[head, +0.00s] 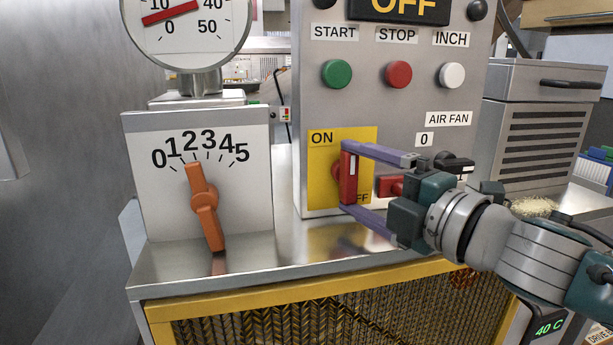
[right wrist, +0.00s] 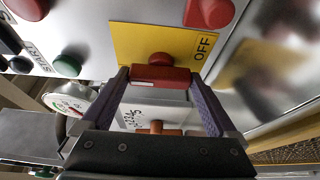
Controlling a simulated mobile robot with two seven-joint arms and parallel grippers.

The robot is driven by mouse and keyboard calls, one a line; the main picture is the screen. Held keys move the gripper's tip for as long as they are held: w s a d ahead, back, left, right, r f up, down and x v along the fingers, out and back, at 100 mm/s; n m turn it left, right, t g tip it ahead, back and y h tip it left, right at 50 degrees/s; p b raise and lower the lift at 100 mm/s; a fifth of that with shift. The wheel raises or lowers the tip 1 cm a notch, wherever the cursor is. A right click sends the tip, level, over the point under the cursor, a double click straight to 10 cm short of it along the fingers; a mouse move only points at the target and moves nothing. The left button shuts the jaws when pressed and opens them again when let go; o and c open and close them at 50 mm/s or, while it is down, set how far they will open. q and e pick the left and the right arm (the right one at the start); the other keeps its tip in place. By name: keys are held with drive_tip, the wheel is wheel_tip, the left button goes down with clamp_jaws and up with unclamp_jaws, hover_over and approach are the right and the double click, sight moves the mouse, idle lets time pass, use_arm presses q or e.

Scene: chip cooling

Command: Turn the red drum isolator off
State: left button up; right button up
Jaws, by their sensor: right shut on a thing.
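The red drum isolator handle (head: 349,180) stands out from a yellow plate (head: 318,190) on the grey control panel. The plate reads ON at its upper left and OFF at its lower right, the latter partly hidden. The handle bar is upright in the head view, with a pale mark on it. My right gripper (head: 345,177) is shut on the handle, one purple finger at its top end and one at its bottom end. The right wrist view shows the red bar (right wrist: 158,78) spanning between both fingers, with the OFF label (right wrist: 203,46) clear beside it. My left gripper is not in view.
START (head: 336,74), STOP (head: 398,74) and INCH (head: 452,76) buttons sit above. A red knob (head: 389,186) and the black AIR FAN switch (head: 453,163) are close to my right gripper. An orange lever dial (head: 204,200) stands left. A yellow-framed mesh guard (head: 330,300) lies below.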

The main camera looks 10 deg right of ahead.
drive_tip(key=o, duration=1)
drive_tip(key=b+v, duration=0.1)
drive_tip(key=v, duration=0.9)
